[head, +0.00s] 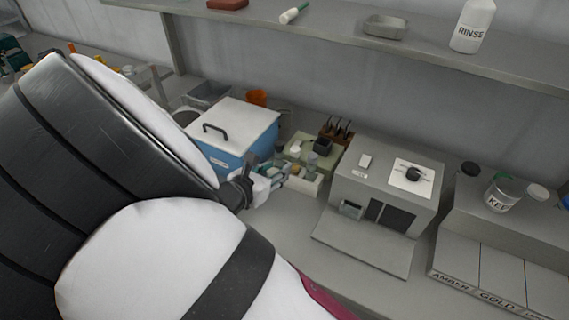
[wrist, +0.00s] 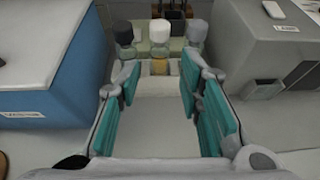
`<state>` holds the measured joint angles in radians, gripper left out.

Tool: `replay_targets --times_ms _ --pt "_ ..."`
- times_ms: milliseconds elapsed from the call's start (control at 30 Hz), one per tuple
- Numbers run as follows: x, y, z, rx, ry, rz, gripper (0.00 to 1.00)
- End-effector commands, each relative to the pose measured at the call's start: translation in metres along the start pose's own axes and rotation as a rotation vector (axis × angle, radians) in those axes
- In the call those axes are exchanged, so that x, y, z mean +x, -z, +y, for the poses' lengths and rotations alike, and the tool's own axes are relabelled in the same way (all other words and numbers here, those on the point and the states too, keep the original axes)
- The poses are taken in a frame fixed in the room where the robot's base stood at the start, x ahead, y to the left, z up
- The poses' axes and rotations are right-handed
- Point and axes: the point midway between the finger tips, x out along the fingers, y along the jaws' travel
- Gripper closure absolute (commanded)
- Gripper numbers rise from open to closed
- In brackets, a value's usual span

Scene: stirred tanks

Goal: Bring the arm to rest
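My arm fills the left and lower part of the head view and hides much of the bench behind it. My gripper (wrist: 160,80) is open in the wrist view, its two teal-padded fingers apart with nothing held between them. In the head view the gripper (head: 277,178) shows small, beyond my arm, between the blue box and the grey machine. Small capped bottles stand in a pale rack just past the fingertips: one with a black cap (wrist: 123,33), one with a white cap (wrist: 159,31) and one with a grey cap (wrist: 197,31).
A blue box with a white lid (head: 236,118) stands left of the gripper. A grey machine (head: 380,187) with a black knob stands right. A shelf (head: 330,45) holding a RINSE bottle (head: 473,25) runs above. Labelled bins (head: 497,280) and a KEEP jar (head: 502,195) are far right.

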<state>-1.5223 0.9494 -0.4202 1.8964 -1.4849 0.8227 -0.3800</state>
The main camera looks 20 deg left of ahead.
Motion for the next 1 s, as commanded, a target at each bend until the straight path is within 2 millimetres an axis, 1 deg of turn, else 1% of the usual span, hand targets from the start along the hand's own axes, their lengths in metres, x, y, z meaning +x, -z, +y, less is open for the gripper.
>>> replay_targets --times_ms 33,100,200,667,733,767,867,967,1000 --pt "-0.006 0.0 0.0 -0.001 -0.001 0.0 0.67" --pt "-0.012 0.0 0.0 -0.001 0.0 0.001 0.67" --pt "-0.017 0.0 0.0 0.0 0.001 0.0 0.67" --pt "-0.018 0.0 -0.001 0.0 0.001 0.0 0.67" --pt "-0.016 -0.003 -0.004 0.014 0.011 0.005 0.67" --pt "-0.014 -0.005 -0.007 0.029 0.021 0.01 0.67" --pt "-0.004 -0.022 -0.031 0.137 0.091 0.048 0.67" --pt "0.011 -0.047 -0.074 0.33 0.213 0.107 0.67" --pt "0.015 -0.058 -0.094 0.423 0.269 0.134 0.67"
